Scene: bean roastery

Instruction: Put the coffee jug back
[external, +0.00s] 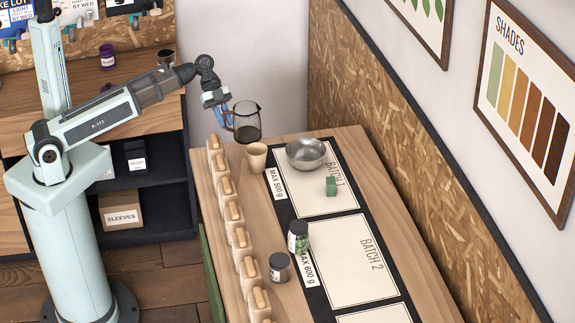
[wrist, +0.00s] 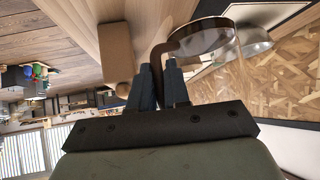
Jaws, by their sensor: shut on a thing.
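The coffee jug (external: 249,128) is clear glass with a dark handle and dark coffee-coloured contents. It is held in the air above the far left corner of the wooden table. My gripper (external: 224,116) is shut on the jug's handle. In the external view the jug appears roughly upright, just above and behind a tan cup (external: 256,157).
A metal bowl (external: 306,153) and a green block (external: 331,186) are on the batch 1 mat (external: 318,205). Two jars, one with green contents (external: 298,236) and one dark (external: 279,267), stand nearer. Several wooden-topped blocks (external: 239,238) line the left table edge. The batch 2 mat (external: 350,268) is clear.

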